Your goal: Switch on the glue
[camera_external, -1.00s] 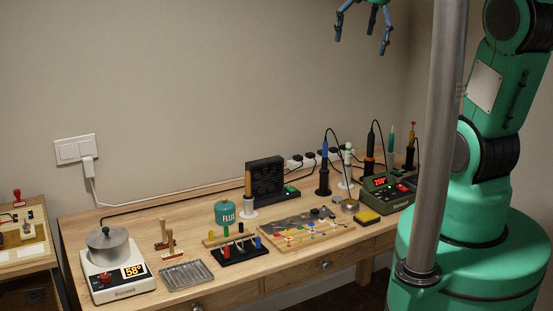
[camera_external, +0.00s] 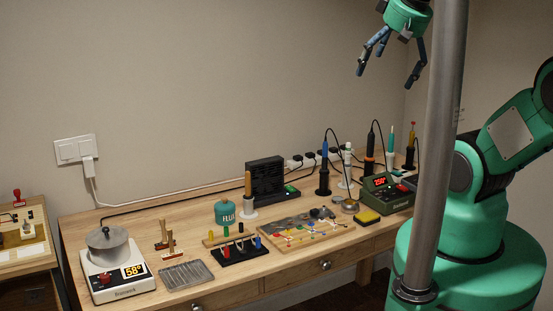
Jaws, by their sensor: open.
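The glue heater (camera_external: 118,276) is a white unit at the left end of the workbench, with a lidded metal pot (camera_external: 110,248) on top. Its orange display (camera_external: 134,271) is lit and seems to read 58. A red switch (camera_external: 105,278) sits on its front, left of the display; its position is too small to tell. My gripper (camera_external: 390,75) is open and empty at the upper right, high above the right part of the bench and far from the heater.
The air above the bench's left half is clear.

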